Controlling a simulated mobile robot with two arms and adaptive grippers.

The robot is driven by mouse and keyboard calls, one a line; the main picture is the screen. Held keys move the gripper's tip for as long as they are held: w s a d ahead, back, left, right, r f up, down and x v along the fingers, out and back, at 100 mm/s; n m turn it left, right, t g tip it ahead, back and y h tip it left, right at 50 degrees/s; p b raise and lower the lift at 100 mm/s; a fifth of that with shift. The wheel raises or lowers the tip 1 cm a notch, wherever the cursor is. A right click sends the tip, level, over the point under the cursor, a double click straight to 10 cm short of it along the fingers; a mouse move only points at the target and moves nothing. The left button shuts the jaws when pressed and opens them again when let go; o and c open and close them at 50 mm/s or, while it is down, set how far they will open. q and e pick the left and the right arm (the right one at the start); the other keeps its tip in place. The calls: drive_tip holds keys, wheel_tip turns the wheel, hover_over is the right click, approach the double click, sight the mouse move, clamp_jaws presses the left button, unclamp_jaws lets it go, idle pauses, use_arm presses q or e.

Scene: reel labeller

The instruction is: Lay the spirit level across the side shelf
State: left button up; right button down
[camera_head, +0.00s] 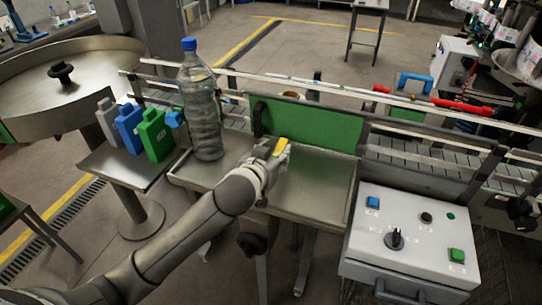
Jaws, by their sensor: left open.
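My left gripper (275,160) reaches in from the lower left and is over the middle of the metal side shelf (318,192). It is open. A small yellow piece (281,147) shows right at its fingers; it may be part of the spirit level, but the hand hides much of it, and I cannot tell whether it touches the shelf. No other thing is clearly a spirit level. My right gripper is out of view.
A large clear bottle with a blue cap (203,110) stands on the shelf's left part. Grey, blue and green jugs (153,135) stand on a stand further left. A green panel (310,124) rises behind the shelf. A control box (408,240) is at right. The shelf's right part is bare.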

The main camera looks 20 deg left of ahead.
use_arm(q)
drive_tip(key=shift+s+f, duration=0.1)
drive_tip(key=shift+f, duration=0.25)
drive_tip(key=shift+s+r, duration=0.1)
drive_tip(key=shift+s, duration=0.05)
drive_tip(key=v, duration=0.5)
drive_tip(key=r+v, duration=0.1)
drive_tip(key=v, duration=0.3)
drive_tip(key=shift+s+r+b, duration=0.15)
drive_tip(key=shift+b, duration=0.25)
drive_tip(key=shift+v, duration=1.05)
drive_tip(key=shift+a, duration=0.1)
